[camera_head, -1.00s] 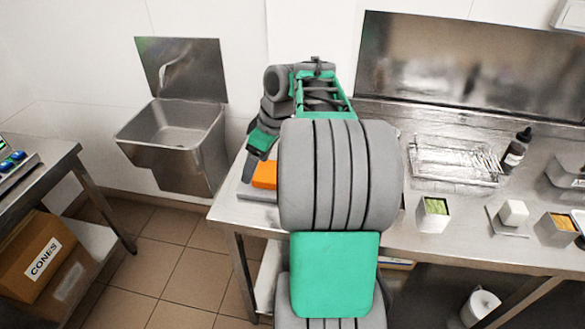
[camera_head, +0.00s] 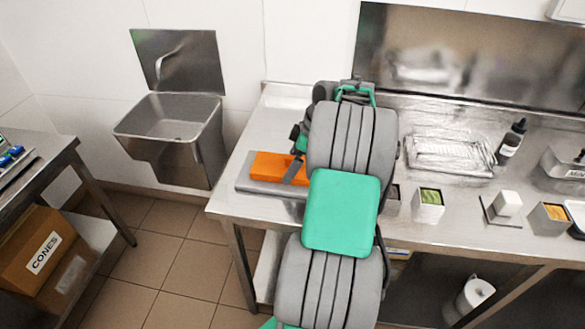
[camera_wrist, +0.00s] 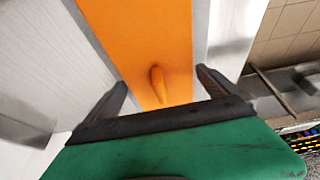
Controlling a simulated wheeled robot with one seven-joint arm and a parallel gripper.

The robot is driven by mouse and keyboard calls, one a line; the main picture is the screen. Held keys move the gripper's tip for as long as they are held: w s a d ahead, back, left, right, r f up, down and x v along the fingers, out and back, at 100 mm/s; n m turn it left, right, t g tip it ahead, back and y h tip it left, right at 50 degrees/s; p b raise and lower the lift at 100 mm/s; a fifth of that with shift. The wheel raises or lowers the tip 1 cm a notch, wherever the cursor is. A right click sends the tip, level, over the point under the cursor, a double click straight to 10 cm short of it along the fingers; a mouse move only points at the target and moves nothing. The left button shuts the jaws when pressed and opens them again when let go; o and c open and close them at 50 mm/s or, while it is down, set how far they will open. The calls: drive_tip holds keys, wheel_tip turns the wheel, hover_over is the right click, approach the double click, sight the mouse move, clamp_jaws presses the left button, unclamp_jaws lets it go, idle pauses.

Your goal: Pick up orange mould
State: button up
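The orange mould (camera_head: 272,167) lies on a grey slab (camera_head: 244,187) at the left end of the steel bench. In the wrist view the mould (camera_wrist: 140,35) runs from the top edge down between my fingers, with a small darker oval feature near its lower part. My gripper (camera_wrist: 161,82) is open, one dark finger on each side of the mould. I see a gap on each side; whether the fingertips reach down beside it, I cannot tell. In the head view my arm hides the mould's right end and most of the gripper.
A wire rack (camera_head: 452,155), a dark bottle (camera_head: 512,140) and small containers with green (camera_head: 429,206) and orange (camera_head: 553,216) contents stand further right on the bench. A steel sink (camera_head: 172,125) hangs on the wall to the left. A side table (camera_head: 38,165) stands at far left.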

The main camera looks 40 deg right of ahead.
sight(290, 157)
drive_tip(key=c, duration=1.1)
drive_tip(key=shift+r, duration=0.1)
drive_tip(key=shift+w+d+r, duration=0.1)
drive_tip(key=shift+r, duration=0.2)
drive_tip(key=r, duration=0.3)
drive_tip(key=shift+s, duration=0.2)
drive_tip(key=s+a+r, duration=0.1)
drive_tip(key=s+r, duration=0.2)
drive_tip(key=s, duration=0.1)
drive_tip(key=s+a+r, duration=0.1)
drive_tip(key=s+r, duration=0.2)
drive_tip(key=s, duration=0.2)
drive_tip(key=s+a+r, duration=0.1)
drive_tip(key=s+r, duration=0.2)
drive_tip(key=s, duration=0.1)
drive_tip(key=shift+s+a+r, duration=0.1)
drive_tip(key=shift+s+a, duration=0.05)
drive_tip(key=shift+s, duration=0.05)
